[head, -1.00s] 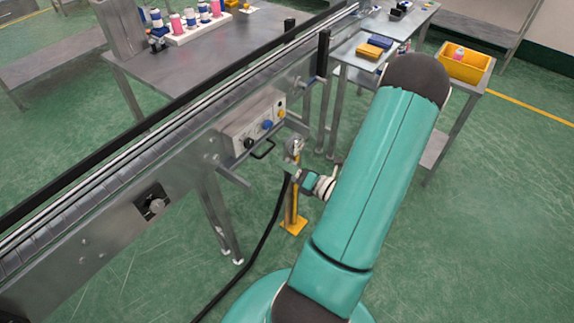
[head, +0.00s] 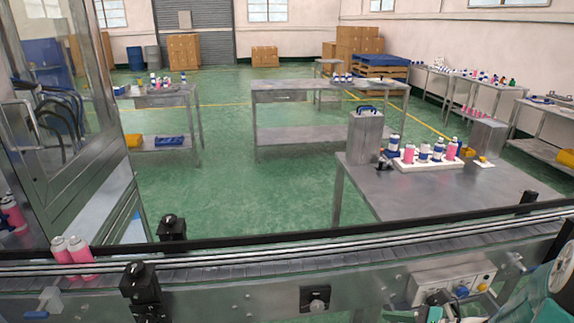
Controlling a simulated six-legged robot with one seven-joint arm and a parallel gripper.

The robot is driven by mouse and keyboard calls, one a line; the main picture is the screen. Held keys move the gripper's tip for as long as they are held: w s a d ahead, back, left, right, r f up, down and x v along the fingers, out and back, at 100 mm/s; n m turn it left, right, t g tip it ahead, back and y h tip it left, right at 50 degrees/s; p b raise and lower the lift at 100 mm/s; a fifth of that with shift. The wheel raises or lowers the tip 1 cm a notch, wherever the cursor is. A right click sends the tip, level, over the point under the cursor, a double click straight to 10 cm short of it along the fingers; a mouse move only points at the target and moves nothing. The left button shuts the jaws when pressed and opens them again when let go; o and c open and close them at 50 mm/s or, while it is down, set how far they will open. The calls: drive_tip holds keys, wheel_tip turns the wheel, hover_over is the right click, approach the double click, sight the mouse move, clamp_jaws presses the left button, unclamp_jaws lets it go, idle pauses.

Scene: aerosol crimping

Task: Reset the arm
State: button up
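Teal and dark parts of my arm show at the bottom right corner in the head view, in front of the conveyor's near side. My gripper (head: 438,300) appears only as a small dark and teal shape at the bottom edge, beside the control box. It is partly cut off, and its fingers cannot be made out, so I cannot tell whether it is open or holds anything.
The conveyor (head: 330,258) crosses the front, with pink and white cans (head: 72,258) at its left. A control box (head: 452,280) with buttons is close to my arm. Beyond stands a steel table (head: 395,192) bearing a white tray (head: 428,163) of cans. Green floor lies behind.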

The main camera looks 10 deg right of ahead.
drive_tip(key=s+a+r+n+h, duration=0.2)
drive_tip(key=a+r+n+h, duration=0.1)
drive_tip(key=n, duration=0.5)
drive_tip(key=s+a+r+n+g+h, duration=0.1)
drive_tip(key=s+a+r+n+h, duration=0.1)
drive_tip(key=a+r+n+h, duration=0.2)
drive_tip(key=s+a+r+n+g+h, duration=0.1)
drive_tip(key=s+a+r+n+h, duration=0.2)
drive_tip(key=r+n, duration=0.5)
drive_tip(key=a+n, duration=0.1)
drive_tip(key=n, duration=0.4)
drive_tip(key=shift+a+r+n+h, duration=0.2)
drive_tip(key=shift+a+n+h, duration=0.1)
drive_tip(key=shift+a+n, duration=0.1)
